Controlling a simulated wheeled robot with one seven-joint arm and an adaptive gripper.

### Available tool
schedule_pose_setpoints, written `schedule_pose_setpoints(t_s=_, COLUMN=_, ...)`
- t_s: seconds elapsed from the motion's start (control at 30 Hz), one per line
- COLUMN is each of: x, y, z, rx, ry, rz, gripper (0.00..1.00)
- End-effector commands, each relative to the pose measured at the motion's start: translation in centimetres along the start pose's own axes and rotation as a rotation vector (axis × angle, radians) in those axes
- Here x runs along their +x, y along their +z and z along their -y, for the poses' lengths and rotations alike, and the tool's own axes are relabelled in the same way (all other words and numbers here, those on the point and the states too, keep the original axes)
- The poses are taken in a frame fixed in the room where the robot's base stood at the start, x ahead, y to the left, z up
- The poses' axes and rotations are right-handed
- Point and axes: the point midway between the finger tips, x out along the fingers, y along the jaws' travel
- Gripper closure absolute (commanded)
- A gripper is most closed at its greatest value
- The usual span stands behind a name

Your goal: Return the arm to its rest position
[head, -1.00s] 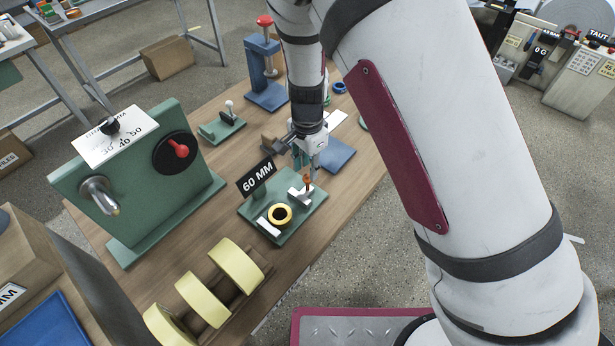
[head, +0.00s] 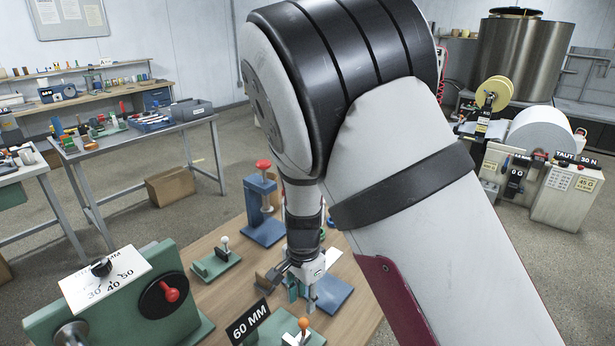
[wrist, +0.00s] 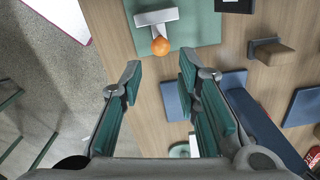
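My arm (head: 440,230) reaches from the right edge over the wooden workbench (head: 218,304). My gripper (head: 306,296) points down above the bench, just behind the green fixture with the 60 MM sign (head: 248,323). In the wrist view my gripper (wrist: 160,78) has its two teal-padded fingers wide apart with nothing between them. The orange knob (wrist: 160,46) on the white T-shaped handle (wrist: 150,18) shows beyond the fingertips, apart from them. In the head view the orange knob (head: 303,323) is near the bottom edge.
A green dial machine (head: 110,300) stands at the front left. A blue press (head: 263,208) with a red knob and a small green lever fixture (head: 216,261) stand behind. A blue plate (head: 333,293) lies beside my gripper. A cardboard box (head: 171,186) is on the floor.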

Motion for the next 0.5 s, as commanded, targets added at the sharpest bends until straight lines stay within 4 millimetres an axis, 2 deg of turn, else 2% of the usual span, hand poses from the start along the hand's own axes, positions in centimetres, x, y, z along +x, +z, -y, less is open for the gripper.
schedule_pose_setpoints(t_s=0.13, x=-3.9, y=-0.9, z=-0.9, rx=-0.046, ry=-0.05, rz=0.031, gripper=0.7)
schedule_pose_setpoints(t_s=0.27, x=-8.6, y=-1.9, z=-2.8, rx=-0.128, ry=-0.114, rz=0.053, gripper=0.7)
schedule_pose_setpoints(t_s=0.5, x=-16.4, y=-3.3, z=-7.8, rx=-0.306, ry=-0.225, rz=0.029, gripper=0.7)
